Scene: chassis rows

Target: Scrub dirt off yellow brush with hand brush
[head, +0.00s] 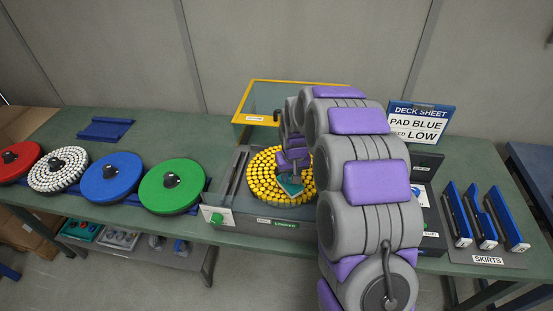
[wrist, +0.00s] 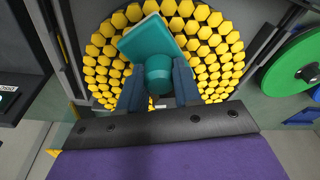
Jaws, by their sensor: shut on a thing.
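The yellow brush (head: 262,182) is a round disc of yellow bristle tufts lying bristles up in a grey station on the bench. It fills much of the wrist view (wrist: 104,72). My gripper (wrist: 160,84) is shut on the handle of a teal hand brush (wrist: 153,42), one finger on each side. The hand brush's flat block lies over the middle and far part of the yellow brush. In the head view, the hand brush (head: 291,186) is over the disc's right half, which my arm partly hides. I cannot tell whether its bristles touch the disc, and no dirt is clearly visible.
Red (head: 16,160), white-tufted (head: 58,169), blue (head: 110,178) and green (head: 172,186) discs stand in a row at left. A yellow-rimmed clear bin (head: 258,100) stands behind the station. A sign (head: 420,122) and blue skirts (head: 482,215) are at right.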

